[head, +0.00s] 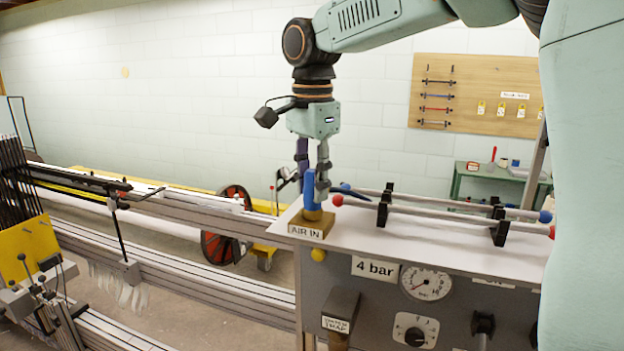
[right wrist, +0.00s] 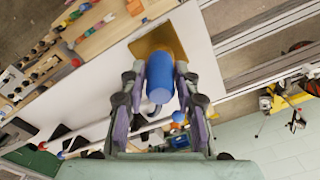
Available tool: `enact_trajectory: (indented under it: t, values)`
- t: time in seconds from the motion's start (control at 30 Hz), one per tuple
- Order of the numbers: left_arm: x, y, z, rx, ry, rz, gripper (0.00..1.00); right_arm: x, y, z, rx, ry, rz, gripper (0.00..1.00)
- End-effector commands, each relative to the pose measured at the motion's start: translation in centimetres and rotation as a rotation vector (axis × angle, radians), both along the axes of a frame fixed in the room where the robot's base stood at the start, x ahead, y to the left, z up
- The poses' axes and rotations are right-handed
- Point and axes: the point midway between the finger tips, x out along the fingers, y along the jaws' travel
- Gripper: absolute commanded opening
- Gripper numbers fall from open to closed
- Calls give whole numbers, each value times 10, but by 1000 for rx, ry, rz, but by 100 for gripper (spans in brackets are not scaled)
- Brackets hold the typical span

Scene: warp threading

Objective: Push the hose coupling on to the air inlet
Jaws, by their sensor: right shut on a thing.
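The blue hose coupling (head: 310,189) stands upright over the brass-coloured air inlet block (head: 312,228), which carries an "AIR IN" label at the panel's left corner. My right gripper (head: 314,174) points down from above and is shut on the coupling. In the right wrist view the coupling (right wrist: 160,74) sits between the two fingers, with the brass block (right wrist: 158,40) beyond its far end. The coupling's lower end meets or nearly meets the inlet; its inlet fitting is hidden, so I cannot tell how far on it is. My left gripper is not in view.
Right of the inlet, rods with red and blue ends rest in black holders (head: 383,208) on the panel top. The panel front has a pressure gauge (head: 427,284) and a "4 bar" label (head: 376,269). Loom rails (head: 180,262) run to the left.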

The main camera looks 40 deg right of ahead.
Motion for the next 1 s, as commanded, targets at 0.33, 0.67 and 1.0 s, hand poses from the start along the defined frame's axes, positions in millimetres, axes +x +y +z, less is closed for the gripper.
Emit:
enact_trajectory:
  t: [0.33, 0.67, 1.0]
  values:
    - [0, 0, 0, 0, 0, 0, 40, 0, 0, 1, -1, -1, 0, 49]
    - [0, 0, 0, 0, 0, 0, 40, 0, 0, 0, -1, 0, 0, 58]
    - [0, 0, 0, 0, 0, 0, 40, 1, -1, 37, -3, -6, -2, 58]
